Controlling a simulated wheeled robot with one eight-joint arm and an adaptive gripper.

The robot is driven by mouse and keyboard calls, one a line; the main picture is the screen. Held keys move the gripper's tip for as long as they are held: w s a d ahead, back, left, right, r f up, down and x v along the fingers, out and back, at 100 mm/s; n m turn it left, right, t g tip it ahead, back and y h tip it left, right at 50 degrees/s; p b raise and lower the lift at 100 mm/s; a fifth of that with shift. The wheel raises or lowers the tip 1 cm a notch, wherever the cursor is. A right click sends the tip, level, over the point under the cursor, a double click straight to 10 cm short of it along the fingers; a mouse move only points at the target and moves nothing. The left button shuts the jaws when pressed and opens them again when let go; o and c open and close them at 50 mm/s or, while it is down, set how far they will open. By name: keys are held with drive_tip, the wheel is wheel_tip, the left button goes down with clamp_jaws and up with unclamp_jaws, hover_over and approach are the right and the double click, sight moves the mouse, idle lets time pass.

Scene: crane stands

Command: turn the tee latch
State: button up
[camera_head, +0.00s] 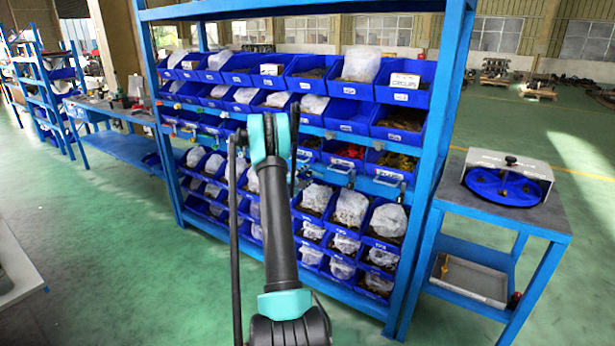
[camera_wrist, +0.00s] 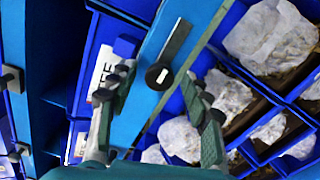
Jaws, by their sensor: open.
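The latch (camera_wrist: 176,48) shows in the wrist view as a dark straight bar with a round black boss at its lower end. It is mounted on a blue rail (camera_wrist: 135,110) that runs diagonally through the picture. The bar lies tilted, pointing up and to the right, roughly along the rail. My gripper (camera_wrist: 158,78) is open and empty, with one finger on each side of the round boss. I cannot tell how far the fingertips are from the rail. In the head view my arm hides the gripper and this latch.
A blue rack (camera_head: 425,180) holds rows of blue bins with bagged parts. Small dark knobs (camera_wrist: 11,79) sit at the wrist view's left. A workbench (camera_head: 110,115) stands left and a small table (camera_head: 530,215) with a blue round tray (camera_head: 500,186) right. Green floor is clear at left.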

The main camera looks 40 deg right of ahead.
drive_tip(key=v, duration=1)
drive_tip(key=shift+s+a, duration=0.15)
drive_tip(key=shift+a, duration=0.2)
drive_tip(key=s+a+r+m+g+y, duration=0.1)
drive_tip(key=s+a+r+m+y, duration=0.15)
drive_tip(key=s+a, duration=0.4)
drive_tip(key=s+a+r+m+y, duration=0.1)
drive_tip(key=s+a+m+y, duration=0.1)
drive_tip(key=s+a+y, duration=0.45)
drive_tip(key=s+a+f+m+g+y, duration=0.1)
drive_tip(key=s+a+f+y, duration=0.1)
drive_tip(key=s+a, duration=0.9)
drive_tip(key=s+a+f+m+y, duration=0.2)
drive_tip(key=s+a+y, duration=0.3)
drive_tip(key=s+a, duration=0.6)
drive_tip(key=a+f, duration=0.1)
drive_tip(key=a, duration=0.4)
drive_tip(key=shift+s+f+g+y, duration=0.3)
drive_tip(key=shift+s+f+g, duration=0.05)
drive_tip(key=shift+g, duration=0.05)
drive_tip(key=shift+d, duration=0.1)
